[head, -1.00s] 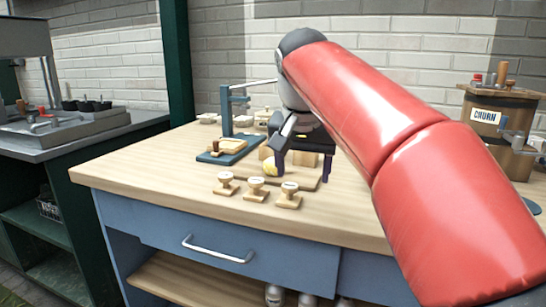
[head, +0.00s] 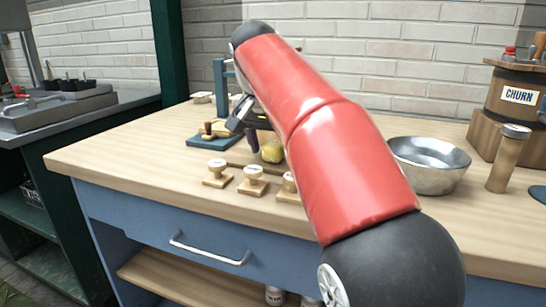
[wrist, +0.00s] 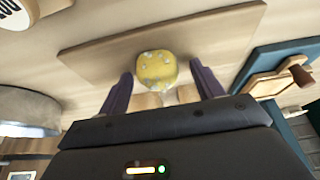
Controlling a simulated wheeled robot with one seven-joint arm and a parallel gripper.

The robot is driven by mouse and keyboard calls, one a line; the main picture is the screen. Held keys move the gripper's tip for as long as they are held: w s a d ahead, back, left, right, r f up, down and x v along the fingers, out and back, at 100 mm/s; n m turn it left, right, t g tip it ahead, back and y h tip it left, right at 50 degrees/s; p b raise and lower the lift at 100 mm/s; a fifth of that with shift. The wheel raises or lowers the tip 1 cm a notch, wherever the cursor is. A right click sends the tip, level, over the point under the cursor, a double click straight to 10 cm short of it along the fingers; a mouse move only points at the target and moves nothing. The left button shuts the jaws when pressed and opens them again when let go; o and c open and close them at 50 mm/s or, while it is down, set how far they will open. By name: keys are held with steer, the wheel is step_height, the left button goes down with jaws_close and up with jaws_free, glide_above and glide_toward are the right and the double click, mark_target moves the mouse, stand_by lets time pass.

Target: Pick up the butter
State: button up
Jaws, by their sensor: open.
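The butter (wrist: 156,66) is a rounded yellow lump with pale flecks on a flat wooden board (wrist: 225,28). It also shows in the head view (head: 272,153), partly beside my red arm. My gripper (wrist: 161,75) is open, with its two dark purple fingers on either side of the butter in the wrist view. The fingertips reach about the butter's middle, and small gaps show between it and the fingers. In the head view one finger of my gripper (head: 258,144) shows just left of the butter; the other is not clear.
Several wooden stamps, one at the front (head: 252,180), stand before the board. A blue stand (head: 214,140) holding a wooden piece is at left. A metal bowl (head: 428,178), a wooden cylinder (head: 507,160) and a churn (head: 512,98) are at right. The front left counter is clear.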

mark_target(273, 146)
steer(key=shift+f, duration=0.1)
steer(key=shift+c, duration=0.3)
steer(key=c, duration=1)
step_height(273, 146, up, 8)
steer(key=p, duration=0.3)
steer(key=shift+w+f, duration=0.1)
steer(key=shift+r, duration=1.1)
